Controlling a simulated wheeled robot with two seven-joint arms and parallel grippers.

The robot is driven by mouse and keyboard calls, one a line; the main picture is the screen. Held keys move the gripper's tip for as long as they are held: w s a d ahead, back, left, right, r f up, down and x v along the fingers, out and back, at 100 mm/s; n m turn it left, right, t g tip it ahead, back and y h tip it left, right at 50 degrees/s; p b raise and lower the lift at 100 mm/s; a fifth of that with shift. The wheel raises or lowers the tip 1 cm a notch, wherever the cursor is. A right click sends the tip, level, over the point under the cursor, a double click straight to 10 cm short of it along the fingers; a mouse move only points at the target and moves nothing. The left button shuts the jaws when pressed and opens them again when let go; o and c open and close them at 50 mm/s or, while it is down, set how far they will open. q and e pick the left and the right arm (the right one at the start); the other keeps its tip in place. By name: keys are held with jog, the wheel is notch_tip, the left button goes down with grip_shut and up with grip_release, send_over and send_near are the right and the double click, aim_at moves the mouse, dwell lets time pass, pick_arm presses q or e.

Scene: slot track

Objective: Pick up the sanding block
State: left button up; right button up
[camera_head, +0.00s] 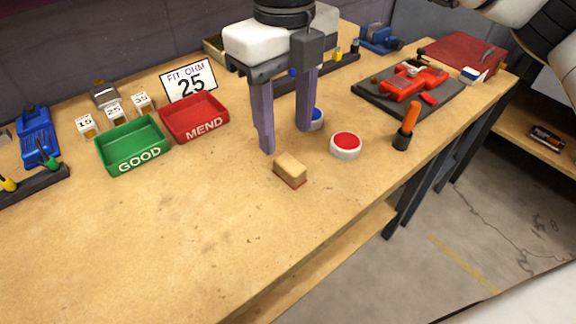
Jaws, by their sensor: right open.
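The sanding block (290,168), a small tan block with a reddish lower edge, lies flat on the wooden workbench (200,235) near the middle of the view. My right gripper (286,140) points down with its two purple fingers spread apart and nothing between them. In the picture its fingertips are just above and behind the block, and I see no contact. How high they are over the bench is hard to tell. My left gripper is not in view.
A red button (346,144) stands right of the block, with a blue button (317,120) partly hidden behind a finger. An orange-handled tool (407,125) stands further right. Green (130,160) and red trays (210,130) are at left. The bench front is clear.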

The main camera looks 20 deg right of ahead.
aim_at(290, 163)
jog(key=f, duration=0.8)
jog(key=shift+d, duration=0.35)
jog(key=c, duration=1.1)
jog(key=shift+r, duration=5.1)
jog(key=shift+c, duration=0.2)
